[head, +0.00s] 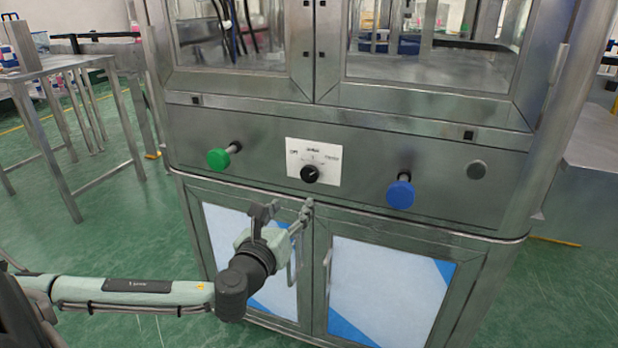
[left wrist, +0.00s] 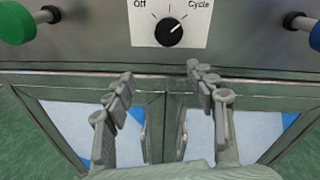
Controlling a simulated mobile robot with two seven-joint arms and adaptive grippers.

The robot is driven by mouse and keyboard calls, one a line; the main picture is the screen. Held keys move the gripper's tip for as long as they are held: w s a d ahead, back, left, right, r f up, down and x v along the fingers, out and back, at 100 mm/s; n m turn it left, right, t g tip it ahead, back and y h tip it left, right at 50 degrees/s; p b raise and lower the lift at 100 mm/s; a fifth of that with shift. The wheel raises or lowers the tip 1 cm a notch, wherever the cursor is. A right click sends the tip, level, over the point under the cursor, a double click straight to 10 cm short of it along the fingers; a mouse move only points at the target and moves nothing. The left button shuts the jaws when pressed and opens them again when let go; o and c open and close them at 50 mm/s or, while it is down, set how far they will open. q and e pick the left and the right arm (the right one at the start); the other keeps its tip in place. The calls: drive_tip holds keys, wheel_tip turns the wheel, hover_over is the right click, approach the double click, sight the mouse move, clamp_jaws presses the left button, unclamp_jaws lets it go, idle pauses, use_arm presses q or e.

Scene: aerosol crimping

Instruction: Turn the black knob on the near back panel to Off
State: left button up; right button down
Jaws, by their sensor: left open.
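The black knob (head: 310,173) sits on a white label plate (head: 327,154) in the middle of the grey metal panel. In the left wrist view the knob (left wrist: 169,32) has a white pointer mark turned to the upper right, toward the word Cycle. The word Off is at the upper left of the plate. My left gripper (head: 303,213) is just below the panel, in front of the cabinet doors. In the left wrist view its two fingers (left wrist: 160,74) are spread apart and empty, below the knob and not touching it. My right gripper is not in view.
A green button (head: 218,158) sticks out left of the knob and a blue button (head: 401,193) right of it. Cabinet doors with handles (head: 327,270) are below. A metal table (head: 60,66) stands at the left.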

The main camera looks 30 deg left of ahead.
sight(308, 177)
use_arm(q)
drive_tip(key=w+r+m, duration=0.1)
drive_tip(key=w, duration=0.1)
drive_tip(key=w+m, duration=0.1)
drive_tip(key=w, duration=0.2)
drive_tip(key=w+a+r+m+t+h, duration=0.1)
drive_tip(key=w, duration=0.2)
drive_tip(key=shift+a+r+p, duration=0.1)
drive_tip(key=shift+r+p, duration=0.2)
drive_tip(key=shift+r, duration=0.05)
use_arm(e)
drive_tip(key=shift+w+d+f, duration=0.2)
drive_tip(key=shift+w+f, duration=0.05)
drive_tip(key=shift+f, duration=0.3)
use_arm(q)
drive_tip(key=shift+s, duration=0.1)
drive_tip(key=shift+c, duration=0.5)
drive_tip(key=c, duration=1.1)
drive_tip(key=shift+o, duration=0.2)
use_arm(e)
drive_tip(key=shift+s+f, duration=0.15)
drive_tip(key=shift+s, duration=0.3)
